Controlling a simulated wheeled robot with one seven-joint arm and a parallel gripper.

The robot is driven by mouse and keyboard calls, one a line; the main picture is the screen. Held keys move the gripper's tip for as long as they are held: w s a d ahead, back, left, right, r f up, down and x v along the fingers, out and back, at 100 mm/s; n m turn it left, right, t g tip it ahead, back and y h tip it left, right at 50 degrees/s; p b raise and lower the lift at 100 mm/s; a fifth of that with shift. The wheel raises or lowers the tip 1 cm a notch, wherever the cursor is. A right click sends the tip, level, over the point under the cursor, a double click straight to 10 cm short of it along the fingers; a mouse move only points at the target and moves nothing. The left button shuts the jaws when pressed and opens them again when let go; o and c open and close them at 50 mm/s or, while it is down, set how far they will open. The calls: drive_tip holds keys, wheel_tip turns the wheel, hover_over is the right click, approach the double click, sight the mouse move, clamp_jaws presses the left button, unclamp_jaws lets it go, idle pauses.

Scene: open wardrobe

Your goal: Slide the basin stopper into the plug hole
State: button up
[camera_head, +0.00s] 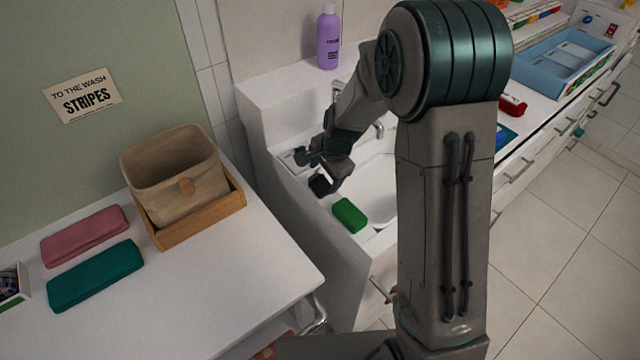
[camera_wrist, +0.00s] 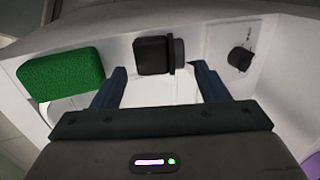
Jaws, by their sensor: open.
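A black, blocky piece with a flange at one end, likely the basin stopper (camera_wrist: 155,56), sits on the white basin's ledge (camera_wrist: 115,55). It also shows in the head view (camera_head: 319,185), beside my gripper (camera_head: 324,166). In the wrist view my gripper (camera_wrist: 160,75) is open, with the stopper just beyond and between its fingertips; nothing is held. I cannot tell whether a finger touches it. The basin bowl (camera_head: 378,185) is partly behind my arm. I cannot make out the plug hole in either view.
A green sponge (camera_head: 349,214) lies on the ledge; it also shows in the wrist view (camera_wrist: 62,74). A plate with a black knob (camera_wrist: 240,60) is right of the stopper. A tap (camera_head: 379,128) and purple bottle (camera_head: 328,36) stand behind. A table with a basket (camera_head: 170,175) is left.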

sight(321, 183)
drive_tip(key=shift+p+x, duration=0.3)
drive_tip(key=shift+x, duration=1.75)
drive_tip(key=shift+s, duration=0.15)
drive_tip(key=c, duration=0.8)
drive_tip(key=shift+o, duration=0.2)
drive_tip(key=shift+r, duration=0.15)
